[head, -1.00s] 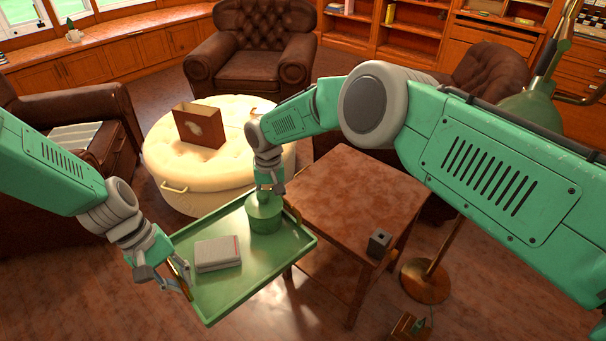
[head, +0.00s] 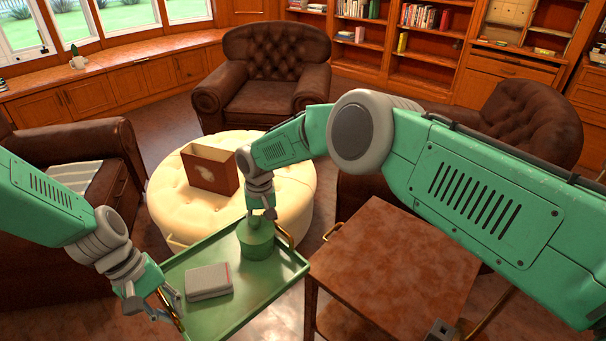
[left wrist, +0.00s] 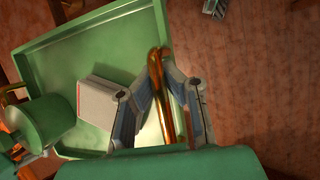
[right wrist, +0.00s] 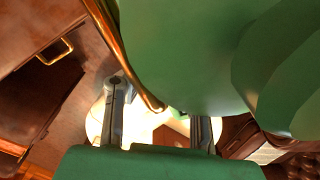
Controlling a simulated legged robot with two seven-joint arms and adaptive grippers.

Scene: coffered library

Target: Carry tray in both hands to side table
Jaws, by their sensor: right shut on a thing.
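The green tray (head: 225,318) hangs level in the air between my grippers, with a grey book (head: 208,281) and a green lidded pot (head: 256,240) on it. My left gripper (head: 167,303) is shut on the tray's near-left brass handle, which shows between its fingers in the left wrist view (left wrist: 162,85). My right gripper (head: 264,212) is at the far right end, behind the pot, shut on the other brass handle (head: 285,236). In the right wrist view the tray's underside or pot hides much of that grip. The wooden side table (head: 395,255) stands right of the tray, apart from it.
A round cream ottoman (head: 285,190) with a brown box (head: 209,168) stands beyond the tray. A small dark object (head: 438,332) sits at the side table's near edge. Leather armchairs (head: 265,75) surround the ottoman. Most of the tabletop is bare.

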